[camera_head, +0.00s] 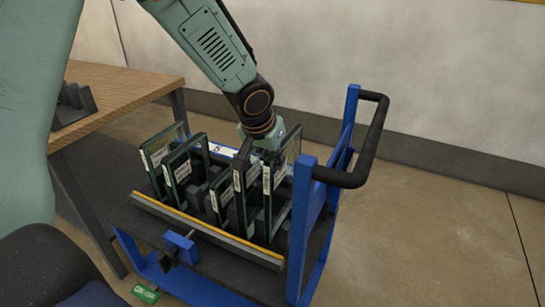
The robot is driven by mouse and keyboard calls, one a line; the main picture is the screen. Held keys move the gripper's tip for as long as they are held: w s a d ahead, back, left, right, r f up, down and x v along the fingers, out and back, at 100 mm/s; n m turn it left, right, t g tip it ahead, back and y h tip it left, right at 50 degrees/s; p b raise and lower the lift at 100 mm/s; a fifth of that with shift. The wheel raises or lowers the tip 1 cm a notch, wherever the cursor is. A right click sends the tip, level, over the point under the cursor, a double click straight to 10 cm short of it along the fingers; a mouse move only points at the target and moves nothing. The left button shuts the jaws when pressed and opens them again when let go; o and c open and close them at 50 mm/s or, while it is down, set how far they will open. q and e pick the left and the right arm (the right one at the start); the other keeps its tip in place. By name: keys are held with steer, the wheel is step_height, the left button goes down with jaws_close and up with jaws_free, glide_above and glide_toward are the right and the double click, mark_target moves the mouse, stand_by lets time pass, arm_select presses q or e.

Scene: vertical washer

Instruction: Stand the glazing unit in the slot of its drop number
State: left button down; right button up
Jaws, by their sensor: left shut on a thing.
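My left gripper (269,152) reaches down from the top over the blue cart and is shut on a framed glazing unit (291,150), the one furthest right in the rack. This unit stands nearly upright with its lower part among the slots; whether its bottom edge is seated is hidden. Other dark-framed glazing units with white labels stand in the rack: a taller one (154,157) at the left and several towards the middle. The label print is too small to read. The slot numbers cannot be read. My right gripper is out of view.
The cart has a blue post (301,230) and a black handle (369,150) close right of the held unit. A yellow-edged rail (205,229) runs along its front. A wooden table (120,88) with a dark rack (75,100) stands at the left. The floor at right is clear.

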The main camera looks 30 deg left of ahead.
mark_target(273, 177)
arm_select(q)
steer(key=shift+b+x, duration=0.7)
steer(key=shift+x, duration=0.25)
steer(key=shift+s+f+b, duration=0.25)
steer(key=shift+f+b, duration=0.45)
steer(key=shift+f, duration=0.1)
steer(key=shift+f+b, duration=1.25)
steer(key=shift+b, duration=0.1)
steer(key=shift+a, duration=0.1)
steer(key=c, duration=1.2)
jaws_free()
steer(key=shift+s, duration=0.15)
steer(key=shift+o, duration=0.2)
steer(key=shift+s+f, duration=0.1)
steer(key=shift+f, duration=0.2)
steer(key=v, duration=1.2)
steer(key=shift+r, duration=0.15)
